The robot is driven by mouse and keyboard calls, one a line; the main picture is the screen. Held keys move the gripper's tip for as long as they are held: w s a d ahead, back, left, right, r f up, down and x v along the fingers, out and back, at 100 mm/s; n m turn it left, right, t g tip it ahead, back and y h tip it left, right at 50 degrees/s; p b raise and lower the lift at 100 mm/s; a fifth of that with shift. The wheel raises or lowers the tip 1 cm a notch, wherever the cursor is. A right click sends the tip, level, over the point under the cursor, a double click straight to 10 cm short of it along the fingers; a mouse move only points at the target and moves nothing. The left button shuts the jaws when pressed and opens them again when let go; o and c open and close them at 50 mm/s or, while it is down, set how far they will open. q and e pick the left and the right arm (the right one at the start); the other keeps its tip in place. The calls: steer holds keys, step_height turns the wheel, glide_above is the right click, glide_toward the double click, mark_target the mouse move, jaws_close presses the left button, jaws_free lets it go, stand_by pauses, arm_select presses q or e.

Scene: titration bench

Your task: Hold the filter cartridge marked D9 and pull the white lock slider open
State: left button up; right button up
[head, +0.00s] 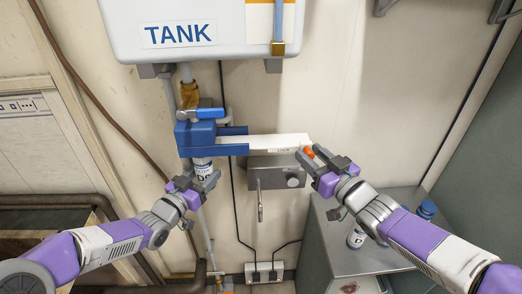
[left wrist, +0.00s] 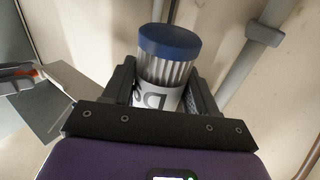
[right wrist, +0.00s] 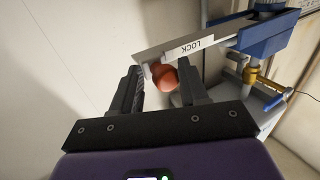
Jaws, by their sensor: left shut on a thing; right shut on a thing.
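The filter cartridge (head: 203,170) hangs upright below the blue housing (head: 196,138). My left gripper (head: 197,182) is shut around it. In the left wrist view the cartridge (left wrist: 165,72) shows a ribbed clear body, a blue cap and a partly hidden label starting with D. The white lock slider (head: 268,141), marked LOCK, sticks out rightward from the blue housing. An orange knob (head: 308,152) sits at its right end. My right gripper (head: 312,158) is shut on this knob, which shows between the fingers in the right wrist view (right wrist: 165,77).
A white tank (head: 215,40) hangs above the housing, with a blue-handled valve (head: 202,113) between them. A grey metal box (head: 277,172) is on the wall below the slider. A grey cabinet (head: 375,262) with bottles stands at lower right. A wall socket (head: 265,272) is low down.

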steer(key=shift+d, duration=0.9)
steer(key=o, duration=0.7)
steer(key=shift+c, duration=0.2)
steer(key=s, duration=0.9)
arm_select(q)
steer(key=shift+f, duration=0.1)
arm_select(e)
steer(key=shift+f, duration=0.15)
arm_select(q)
steer(key=shift+f+b, duration=2.15)
steer(key=shift+b, duration=0.05)
arm_select(e)
step_height(320, 180, down, 4)
steer(key=shift+f, duration=0.1)
